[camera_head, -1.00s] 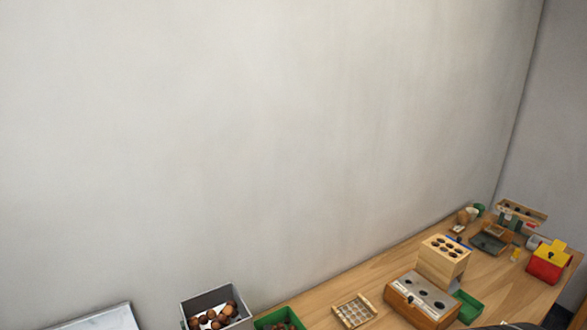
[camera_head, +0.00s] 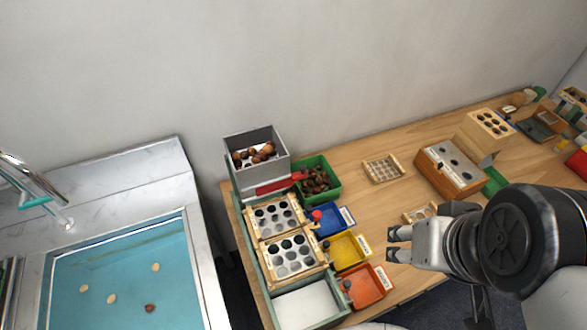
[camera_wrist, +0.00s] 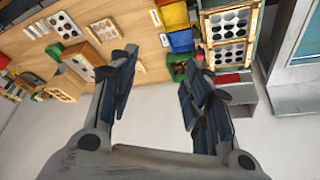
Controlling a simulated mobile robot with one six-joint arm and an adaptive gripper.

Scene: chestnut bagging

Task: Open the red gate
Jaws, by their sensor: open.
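The red gate (camera_head: 275,185) is a flat red piece at the foot of a grey hopper (camera_head: 250,139) holding brown chestnuts. It sits at the front of the hopper, above the sorting trays. In the wrist view the red gate (camera_wrist: 228,78) shows just beyond the right finger, which hides part of the hopper. My gripper (camera_head: 392,244) is open and empty above the table, right of the yellow bin and well apart from the gate. Its spread fingers also show in the wrist view (camera_wrist: 160,64).
A green bin (camera_head: 328,184) of chestnuts stands right of the gate. Two holed trays (camera_head: 262,234) lie in front, with blue, yellow and orange bins (camera_head: 367,287) beside them. A sink (camera_head: 205,270) is at left. Wooden boxes (camera_head: 436,178) stand at right.

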